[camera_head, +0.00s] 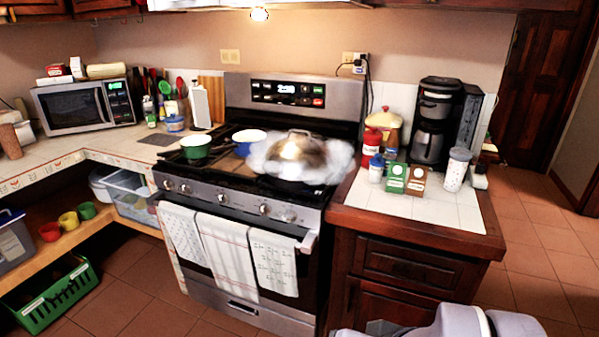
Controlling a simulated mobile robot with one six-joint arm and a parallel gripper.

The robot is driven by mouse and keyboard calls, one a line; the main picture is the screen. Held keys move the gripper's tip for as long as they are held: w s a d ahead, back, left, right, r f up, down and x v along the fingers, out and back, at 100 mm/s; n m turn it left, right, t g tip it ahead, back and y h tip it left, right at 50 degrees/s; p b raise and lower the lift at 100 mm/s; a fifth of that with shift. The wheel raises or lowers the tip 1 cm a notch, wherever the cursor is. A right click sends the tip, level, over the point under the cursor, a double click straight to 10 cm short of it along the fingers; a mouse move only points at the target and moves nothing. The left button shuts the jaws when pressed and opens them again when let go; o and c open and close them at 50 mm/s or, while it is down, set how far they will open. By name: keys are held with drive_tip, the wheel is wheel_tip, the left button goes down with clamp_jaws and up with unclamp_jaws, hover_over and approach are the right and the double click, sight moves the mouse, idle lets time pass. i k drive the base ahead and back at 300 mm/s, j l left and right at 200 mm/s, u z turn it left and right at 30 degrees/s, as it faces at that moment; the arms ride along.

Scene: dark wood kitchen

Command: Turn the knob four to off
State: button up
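The stove (240,195) stands in the middle, with a row of round knobs along its front panel. Two knobs show at the left end, and others are toward the right, including one knob (264,209) and the rightmost knob (289,216). No numbers on the knobs can be read, and their turn angles are too small to tell. A lidded pan (300,150) on the right burners is wrapped in white steam or smoke. Part of my pale arm shows at the bottom right, below the counter; my gripper's fingers are not visible.
A green pot (196,148) and a blue pot (247,141) sit on the left burners. Towels (228,255) hang on the oven handle below the knobs. The right counter (420,212) holds a coffee maker (435,125) and small containers. Tiled floor is open at right.

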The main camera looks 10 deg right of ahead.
sight(290, 215)
drive_tip(key=i+j, duration=0.15)
drive_tip(key=j, duration=0.15)
drive_tip(key=i+j+z, duration=0.15)
drive_tip(key=j, duration=0.2)
drive_tip(key=i+j, duration=0.2)
drive_tip(key=j, duration=0.15)
drive_tip(key=i+j+z, duration=0.1)
drive_tip(key=j, duration=0.2)
drive_tip(key=i+j+z, duration=0.1)
drive_tip(key=j, duration=0.3)
drive_tip(key=i+j, duration=0.25)
drive_tip(key=i+j+z, duration=0.15)
drive_tip(key=j, duration=0.3)
drive_tip(key=i+j, duration=0.1)
drive_tip(key=j, duration=0.3)
